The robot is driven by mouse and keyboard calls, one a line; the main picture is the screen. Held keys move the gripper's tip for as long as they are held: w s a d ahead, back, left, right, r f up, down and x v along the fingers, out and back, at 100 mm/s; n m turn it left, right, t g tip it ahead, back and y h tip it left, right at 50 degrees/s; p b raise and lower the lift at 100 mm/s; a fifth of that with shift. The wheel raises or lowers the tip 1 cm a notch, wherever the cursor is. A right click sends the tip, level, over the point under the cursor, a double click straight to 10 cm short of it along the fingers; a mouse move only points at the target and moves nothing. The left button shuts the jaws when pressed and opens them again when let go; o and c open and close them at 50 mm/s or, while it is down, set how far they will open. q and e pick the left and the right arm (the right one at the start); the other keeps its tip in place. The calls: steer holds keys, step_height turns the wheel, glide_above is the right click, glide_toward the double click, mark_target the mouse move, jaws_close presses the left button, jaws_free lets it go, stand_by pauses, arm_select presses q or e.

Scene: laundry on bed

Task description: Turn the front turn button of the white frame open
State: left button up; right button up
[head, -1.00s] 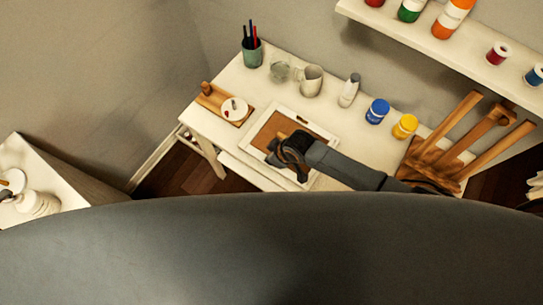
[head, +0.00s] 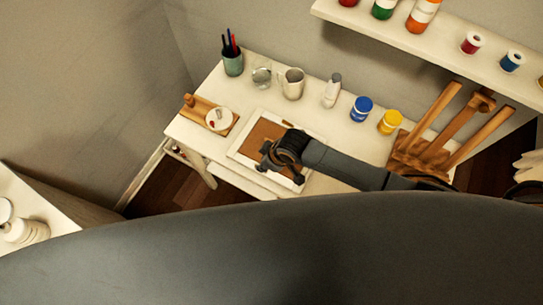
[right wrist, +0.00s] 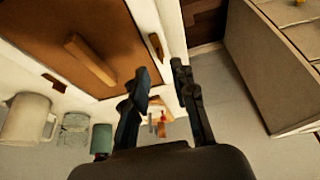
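The white frame (head: 240,152) lies flat on the white table with its brown backing board (head: 258,137) up. A wooden bar (right wrist: 90,60) stands on the board. In the right wrist view the front turn button (right wrist: 157,47), a small brown piece, sits on the frame's near edge, roughly along that edge. Another turn button (right wrist: 53,82) is on the back edge, also visible in the head view (head: 287,123). My right gripper (right wrist: 160,73) is open and empty; the front button shows just beyond, between its fingertips. Contact cannot be told. My left gripper is out of view.
Behind the frame stand a green pen cup (head: 233,64), a glass (head: 261,77), a mug (head: 292,84), a white bottle (head: 332,90), and blue (head: 361,109) and yellow (head: 390,122) jars. A wooden holder (head: 198,106) is left, a wooden easel (head: 425,150) right.

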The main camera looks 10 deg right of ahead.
steer(key=v, duration=0.8)
steer(key=shift+f, duration=0.1)
stand_by(0.3)
